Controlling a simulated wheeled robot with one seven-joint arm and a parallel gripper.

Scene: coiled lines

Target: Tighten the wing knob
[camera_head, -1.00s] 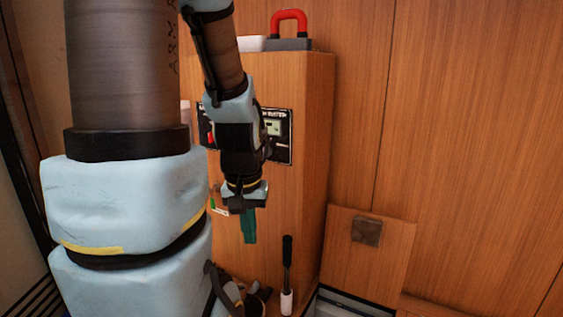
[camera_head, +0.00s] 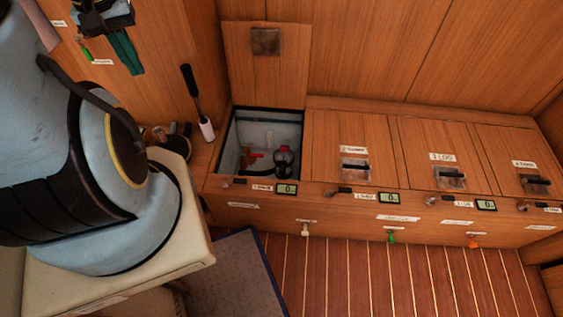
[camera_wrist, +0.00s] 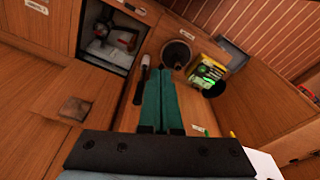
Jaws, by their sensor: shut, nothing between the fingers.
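My gripper (camera_head: 134,70) has long green fingers, closed together and empty, and hangs in front of the wooden cabinet at the upper left. In the wrist view the fingers (camera_wrist: 159,72) point toward the counter. An open locker (camera_head: 228,150) in the bench holds a red fitting (camera_head: 255,155) and a dark round fitting (camera_head: 284,160). I cannot make out which part is the wing knob.
The locker's lid (camera_head: 268,75) stands open against the wall. A black-handled tool (camera_head: 193,95) stands beside the locker. Closed lids (camera_head: 350,150) line the bench, with small displays (camera_head: 392,198) and coloured pulls (camera_head: 390,236) on its front. A dark bin (camera_wrist: 176,53) shows in the wrist view.

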